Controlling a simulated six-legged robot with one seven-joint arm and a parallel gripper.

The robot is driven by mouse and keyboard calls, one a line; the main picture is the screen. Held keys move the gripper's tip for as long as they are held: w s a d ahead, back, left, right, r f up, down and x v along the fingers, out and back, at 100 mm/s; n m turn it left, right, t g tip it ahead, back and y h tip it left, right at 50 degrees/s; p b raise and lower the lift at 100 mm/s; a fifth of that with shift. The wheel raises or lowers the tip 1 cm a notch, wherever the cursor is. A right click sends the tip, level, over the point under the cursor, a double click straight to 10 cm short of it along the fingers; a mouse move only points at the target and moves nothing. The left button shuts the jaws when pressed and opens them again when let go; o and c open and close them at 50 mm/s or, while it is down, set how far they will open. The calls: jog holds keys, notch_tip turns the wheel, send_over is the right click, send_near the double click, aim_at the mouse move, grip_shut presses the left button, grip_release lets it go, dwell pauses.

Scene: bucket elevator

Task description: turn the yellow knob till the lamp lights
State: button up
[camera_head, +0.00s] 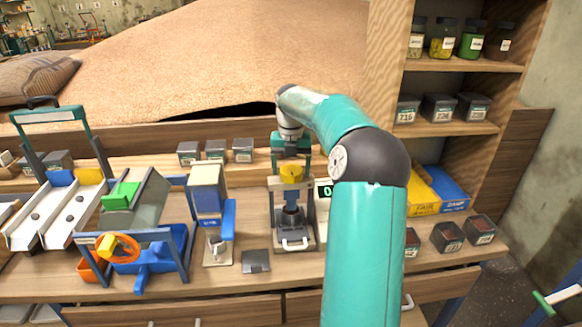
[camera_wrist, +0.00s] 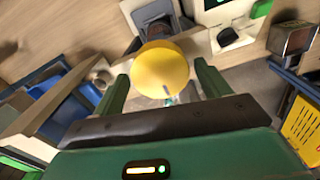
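The yellow knob (camera_head: 292,172) sits on top of a grey and wooden device (camera_head: 278,215) on the bench, and a dark pointer mark shows on the knob in the wrist view (camera_wrist: 161,70). My gripper (camera_head: 291,161) is above the knob, pointing down. In the wrist view, its two green fingers (camera_wrist: 160,82) stand open, one on each side of the knob, with a small gap on both sides. A display with green figures (camera_head: 327,190) stands just right of the device, partly hidden by my arm. I cannot make out a lit lamp.
A dark square plate (camera_head: 256,261) lies in front. Small dark boxes (camera_head: 215,150) line the ledge behind. Shelves with jars (camera_head: 442,38) are at right.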

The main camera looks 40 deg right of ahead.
jog(key=c, duration=0.7)
